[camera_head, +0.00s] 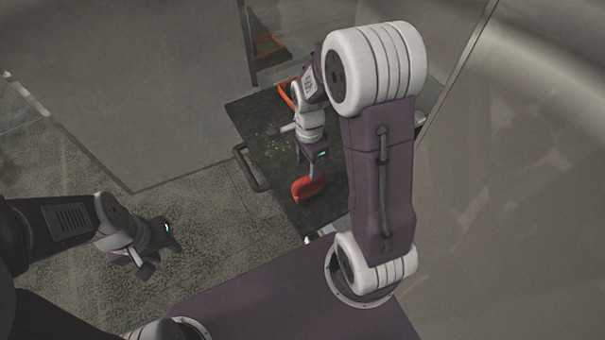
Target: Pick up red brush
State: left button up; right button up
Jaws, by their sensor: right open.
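The red brush (303,189) lies on the dark tray table (268,121), near its front edge. My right gripper (316,172) points down at the brush from above, with its fingers at or just over the brush's upper edge. The fingers are small and partly merge with the brush, so I cannot tell whether they touch it. My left gripper (148,268) hangs over the floor at the lower left, away from the table, with its fingers spread and nothing between them.
A handle (252,170) sticks out from the table's left side. An orange-red item (286,95) lies at the back, partly hidden by my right arm. Smooth grey panels (150,80) stand left and right of the table. Yellowish powder specks dot the tabletop.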

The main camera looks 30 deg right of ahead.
aim_at(308, 177)
jog(key=s+f, duration=0.2)
jog(key=shift+s, duration=0.35)
jog(key=shift+w+f, duration=0.15)
jog(key=shift+f, duration=0.15)
jog(key=shift+w+a+f+p, duration=0.2)
jog(key=shift+w+f+p, duration=0.2)
jog(key=shift+w+f, duration=0.4)
notch_tip(308, 177, down, 4)
jog(key=shift+s+r+p, duration=0.15)
jog(key=shift+p, duration=0.25)
jog(key=shift+s+d, duration=0.1)
jog(key=shift+c, duration=0.2)
jog(key=shift+w+f, duration=0.2)
jog(key=shift+w, duration=0.05)
jog(key=c, duration=0.6)
grip_shut()
pick_arm(q)
jog(key=shift+s+r, duration=0.3)
jog(key=shift+r, duration=0.2)
jog(key=shift+s+r, duration=0.3)
jog(key=shift+r, duration=0.2)
